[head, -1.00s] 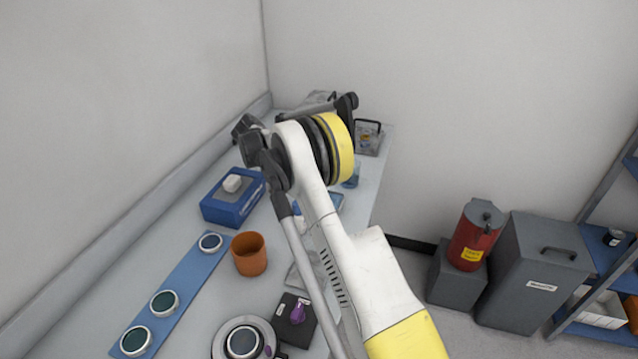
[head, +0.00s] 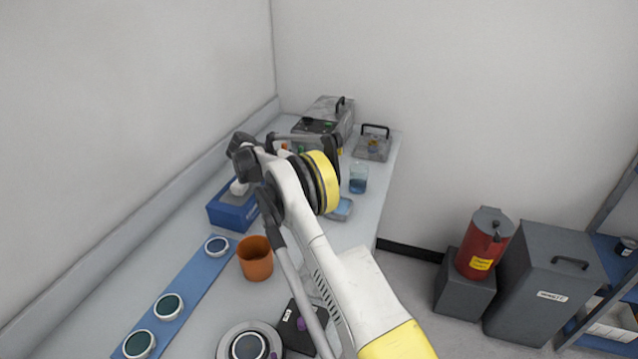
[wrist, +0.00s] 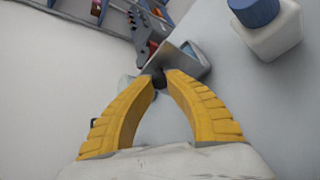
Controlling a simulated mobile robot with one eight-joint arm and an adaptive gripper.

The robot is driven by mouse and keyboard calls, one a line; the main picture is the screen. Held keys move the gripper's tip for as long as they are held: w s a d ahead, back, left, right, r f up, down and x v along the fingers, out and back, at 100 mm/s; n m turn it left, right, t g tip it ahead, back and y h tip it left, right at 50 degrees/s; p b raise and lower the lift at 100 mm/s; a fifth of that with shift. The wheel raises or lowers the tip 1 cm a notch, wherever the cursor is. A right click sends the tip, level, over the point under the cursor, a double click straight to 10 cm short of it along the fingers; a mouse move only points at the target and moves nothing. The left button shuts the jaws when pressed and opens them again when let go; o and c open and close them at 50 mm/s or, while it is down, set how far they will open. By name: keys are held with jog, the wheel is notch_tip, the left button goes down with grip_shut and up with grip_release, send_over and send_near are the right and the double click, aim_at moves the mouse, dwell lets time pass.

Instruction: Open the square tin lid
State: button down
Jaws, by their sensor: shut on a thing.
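In the wrist view my gripper (wrist: 158,82) has its yellow fingers closed together at the tips. A small dark piece sits between the tips, at the near edge of a grey metal plate that looks like the square tin lid (wrist: 172,62). The lid looks tilted, and a pale bluish surface shows beside it. Whether the lid is clear of the tin all round cannot be told. In the head view my arm covers the gripper and the lid.
A white bottle with a blue cap (wrist: 265,28) stands close on the right in the wrist view. In the head view, an orange pot (head: 255,258), a blue box (head: 232,210) and a beaker of blue liquid (head: 358,179) stand on the bench near my arm.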

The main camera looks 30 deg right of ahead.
jog(key=c, duration=1.2)
grip_release()
jog(key=shift+d+f, duration=0.1)
jog(key=shift+f, duration=0.1)
jog(key=shift+c, duration=0.2)
jog(key=shift+r, duration=0.1)
notch_tip(320, 180, up, 10)
